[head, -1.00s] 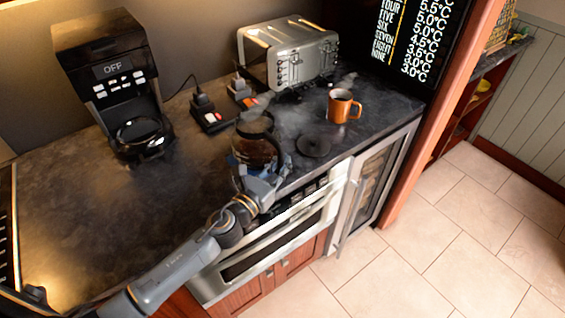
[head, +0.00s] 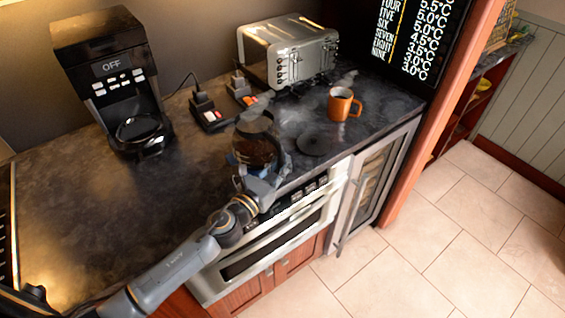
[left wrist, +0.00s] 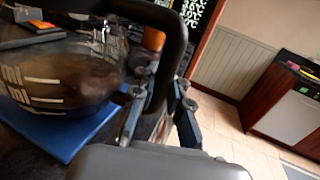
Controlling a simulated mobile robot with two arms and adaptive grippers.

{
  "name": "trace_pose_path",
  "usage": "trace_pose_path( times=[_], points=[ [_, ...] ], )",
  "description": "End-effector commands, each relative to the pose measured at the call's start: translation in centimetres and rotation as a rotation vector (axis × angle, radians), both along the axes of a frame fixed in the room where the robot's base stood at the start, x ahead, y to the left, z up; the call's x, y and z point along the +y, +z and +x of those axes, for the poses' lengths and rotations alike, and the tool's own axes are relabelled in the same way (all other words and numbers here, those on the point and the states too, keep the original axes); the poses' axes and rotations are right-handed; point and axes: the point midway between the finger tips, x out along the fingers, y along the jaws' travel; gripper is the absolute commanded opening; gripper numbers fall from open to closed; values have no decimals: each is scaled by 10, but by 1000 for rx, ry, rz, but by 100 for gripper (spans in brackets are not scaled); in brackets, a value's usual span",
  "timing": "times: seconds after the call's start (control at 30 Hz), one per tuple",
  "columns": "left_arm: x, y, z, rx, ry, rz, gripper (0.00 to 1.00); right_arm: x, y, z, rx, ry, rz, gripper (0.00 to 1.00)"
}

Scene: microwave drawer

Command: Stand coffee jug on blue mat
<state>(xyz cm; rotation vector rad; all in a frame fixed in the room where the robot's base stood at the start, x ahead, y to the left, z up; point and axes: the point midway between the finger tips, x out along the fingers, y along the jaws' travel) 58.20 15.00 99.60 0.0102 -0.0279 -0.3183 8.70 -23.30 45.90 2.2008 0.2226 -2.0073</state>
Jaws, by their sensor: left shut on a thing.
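The glass coffee jug (head: 256,148) with dark coffee stands upright near the counter's front edge, and steam shows around it. In the left wrist view the jug (left wrist: 65,72) is large at the left, over the blue mat (left wrist: 58,138). The jug hides most of the mat, and I cannot tell whether its base touches it. My left gripper (head: 263,180) is shut on the jug's black handle (left wrist: 176,45), with its fingers (left wrist: 158,108) on either side of the handle. My right gripper is not in view.
A coffee machine (head: 105,70) with a second dark jug (head: 140,132) stands at the left. A toaster (head: 290,52), plugs on a socket strip (head: 208,112), an orange mug (head: 341,104) and a dark round disc (head: 314,144) lie behind or right. The left counter is clear.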

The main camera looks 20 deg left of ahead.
Motion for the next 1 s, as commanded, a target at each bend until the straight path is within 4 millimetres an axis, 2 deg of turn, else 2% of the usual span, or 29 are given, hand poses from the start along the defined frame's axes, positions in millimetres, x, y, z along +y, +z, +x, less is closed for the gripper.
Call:
trace_pose_path(
  times=[0.2,0.23,0.37,0.77,0.87,1.0],
  points=[
    [0,3,1,-6,0,2,0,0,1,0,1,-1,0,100],
    [0,3,1,-6,0,2,15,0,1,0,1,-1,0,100],
    [0,2,1,-5,0,2,42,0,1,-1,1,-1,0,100],
    [2,-3,-5,5,0,-2,42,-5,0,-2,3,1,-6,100],
    [5,-3,-17,5,0,-2,42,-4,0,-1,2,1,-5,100],
    [13,-3,-42,5,1,-3,42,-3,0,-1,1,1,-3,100]
  ],
)
